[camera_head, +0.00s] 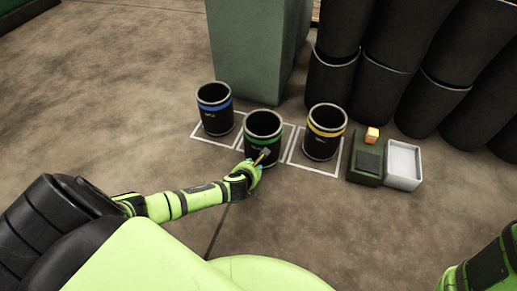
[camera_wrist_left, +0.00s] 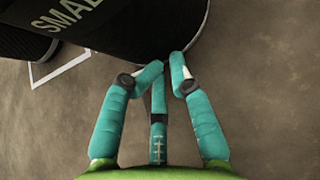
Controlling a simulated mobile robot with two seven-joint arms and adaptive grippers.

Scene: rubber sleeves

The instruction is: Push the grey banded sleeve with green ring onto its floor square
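The dark grey banded sleeve with the green ring (camera_head: 263,125) stands upright in the middle of three sleeves in the head view. White square lines (camera_head: 291,142) show beside it; its base hides much of the outline. In the left wrist view the dark sleeve (camera_wrist_left: 140,30) fills the top, with part of a label visible. My left gripper (camera_head: 264,157) is at the sleeve's near side, low down. Its teal fingers (camera_wrist_left: 168,68) are drawn together and empty, with tips at or very close to the sleeve's wall; contact is unclear. My right gripper is out of view.
A blue-ringed sleeve (camera_head: 215,108) stands left and a yellow-ringed sleeve (camera_head: 324,131) right, both near white squares. A dark green box (camera_head: 366,163) and grey tray (camera_head: 403,164) lie further right. A green cabinet (camera_head: 255,50) stands behind. The near floor is clear.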

